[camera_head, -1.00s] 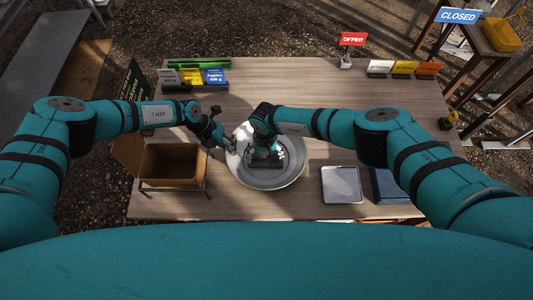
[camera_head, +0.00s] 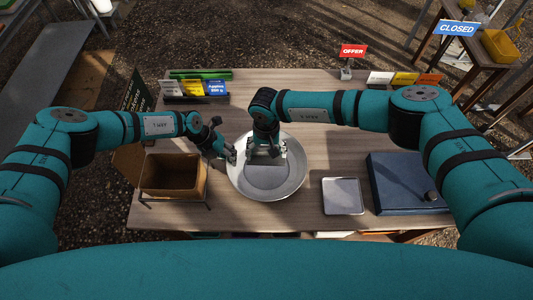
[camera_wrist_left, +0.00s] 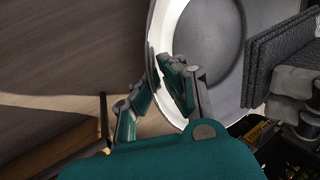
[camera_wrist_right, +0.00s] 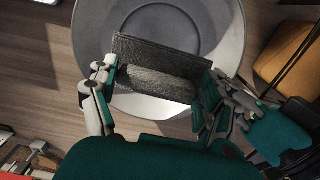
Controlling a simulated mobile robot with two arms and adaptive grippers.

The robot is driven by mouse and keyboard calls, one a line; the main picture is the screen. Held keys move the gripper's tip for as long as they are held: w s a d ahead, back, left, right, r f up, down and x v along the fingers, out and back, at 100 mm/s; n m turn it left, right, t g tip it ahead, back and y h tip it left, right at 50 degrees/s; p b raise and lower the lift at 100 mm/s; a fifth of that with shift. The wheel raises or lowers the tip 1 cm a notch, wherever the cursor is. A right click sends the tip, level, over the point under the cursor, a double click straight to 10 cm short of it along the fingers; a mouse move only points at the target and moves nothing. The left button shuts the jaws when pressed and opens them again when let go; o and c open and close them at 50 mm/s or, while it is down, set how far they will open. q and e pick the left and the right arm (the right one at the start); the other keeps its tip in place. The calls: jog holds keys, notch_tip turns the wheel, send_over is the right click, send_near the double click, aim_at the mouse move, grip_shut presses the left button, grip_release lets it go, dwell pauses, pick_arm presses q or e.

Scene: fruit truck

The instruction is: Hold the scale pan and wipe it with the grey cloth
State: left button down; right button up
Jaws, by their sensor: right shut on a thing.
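The round metal scale pan (camera_head: 290,182) lies on the wooden table, in front of me. My right gripper (camera_head: 264,148) is above the far part of the pan. It is shut on the grey cloth (camera_wrist_right: 155,65), which looks folded and dark in the right wrist view, over the pan (camera_wrist_right: 232,40). Whether the cloth touches the pan is not clear. My left gripper (camera_head: 230,155) is at the pan's left rim. In the left wrist view its fingers (camera_wrist_left: 158,85) stand on both sides of the rim (camera_wrist_left: 155,35); how firmly they close on it cannot be told.
A brown box (camera_head: 172,192) stands left of the pan. A small grey tray (camera_head: 343,196) and a blue case (camera_head: 400,185) lie to the right. Signs (camera_head: 205,88) and an OFFER sign (camera_head: 353,50) stand at the back.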

dwell(0.4)
pick_arm(q)
jog(key=c, duration=1.4)
grip_release()
jog(key=v, duration=1.2)
